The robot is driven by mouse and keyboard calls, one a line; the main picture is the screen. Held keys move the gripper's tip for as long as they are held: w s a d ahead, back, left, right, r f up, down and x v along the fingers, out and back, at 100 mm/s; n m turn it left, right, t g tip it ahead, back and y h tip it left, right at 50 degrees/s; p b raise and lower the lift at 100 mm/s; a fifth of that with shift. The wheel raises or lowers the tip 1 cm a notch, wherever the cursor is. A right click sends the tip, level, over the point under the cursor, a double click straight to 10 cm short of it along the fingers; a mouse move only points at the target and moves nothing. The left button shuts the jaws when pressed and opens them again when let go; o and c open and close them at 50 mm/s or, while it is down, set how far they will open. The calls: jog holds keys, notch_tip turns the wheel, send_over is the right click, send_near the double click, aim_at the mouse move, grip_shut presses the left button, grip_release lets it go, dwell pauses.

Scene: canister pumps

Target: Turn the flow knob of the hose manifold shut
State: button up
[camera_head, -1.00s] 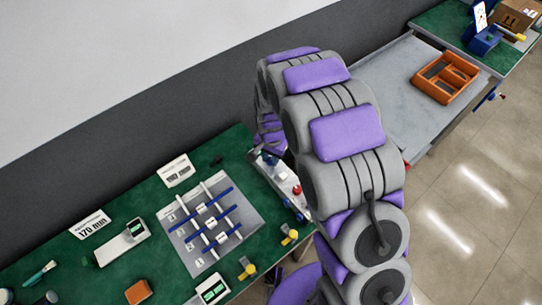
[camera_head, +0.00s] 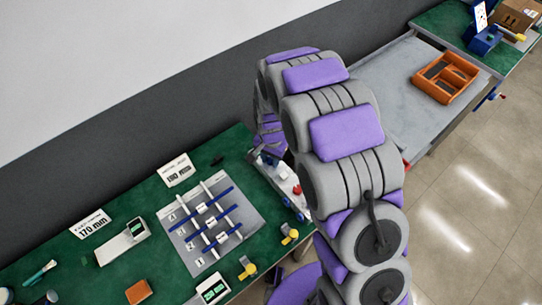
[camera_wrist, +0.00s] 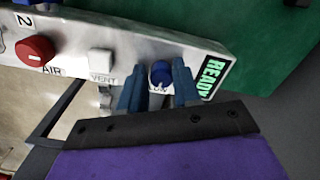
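The hose manifold (camera_wrist: 215,52) is a pale panel across the top of the wrist view. Its blue flow knob (camera_wrist: 161,72) has a white mark and a label below it that is partly hidden. My gripper (camera_wrist: 160,80) has its two blue fingers on either side of this knob. A small gap shows at the left finger, and the right finger looks very close to the knob. In the head view the manifold (camera_head: 284,181) stands at the right end of the green table, and my arm hides part of it and my fingers.
A red AIR knob (camera_wrist: 36,50) and a white VENT button (camera_wrist: 101,62) sit left of the flow knob. A green READY display (camera_wrist: 210,76) is to its right. A grid board (camera_head: 188,258) lies beside the manifold. An orange tray (camera_head: 446,77) rests on a grey table.

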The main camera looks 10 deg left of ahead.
aim_at(270, 159)
jog(key=o, duration=0.3)
jog(key=shift+w+a, duration=0.1)
jog(key=shift+a, duration=0.05)
jog(key=shift+o, duration=0.2)
jog(key=shift+r, duration=0.1)
jog(key=shift+w+r, duration=0.1)
jog(key=shift+r, duration=0.1)
notch_tip(270, 159, up, 17)
jog(key=p, duration=0.3)
jog(key=shift+f, duration=0.1)
